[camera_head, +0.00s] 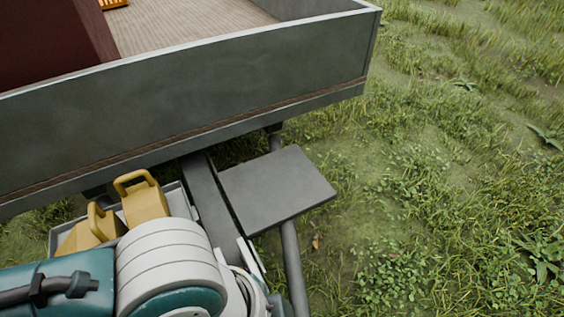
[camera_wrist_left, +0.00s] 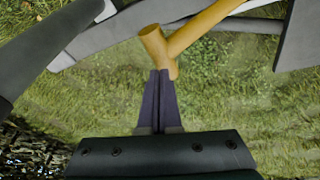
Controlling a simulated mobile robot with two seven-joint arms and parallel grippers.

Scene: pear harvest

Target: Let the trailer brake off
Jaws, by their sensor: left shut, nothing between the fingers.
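The trailer (camera_head: 200,108) has grey side walls and fills the upper left of the head view. In the left wrist view a yellow lever with a thick round end (camera_wrist_left: 190,32), which looks like the brake handle, comes in from the upper right. My left gripper (camera_wrist_left: 160,73) is shut and empty, its fingertips just below the round end in the picture. I cannot tell whether they touch it. In the head view my own arm hides the left gripper and the lever. My right gripper is in neither view.
Two yellow blocks with handles (camera_head: 145,198) sit in a grey tray beside the drawbar (camera_head: 208,200). A flat grey plate (camera_head: 277,185) lies right of the drawbar, above a round grey bar (camera_head: 292,262). Open grass (camera_head: 450,200) spreads to the right.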

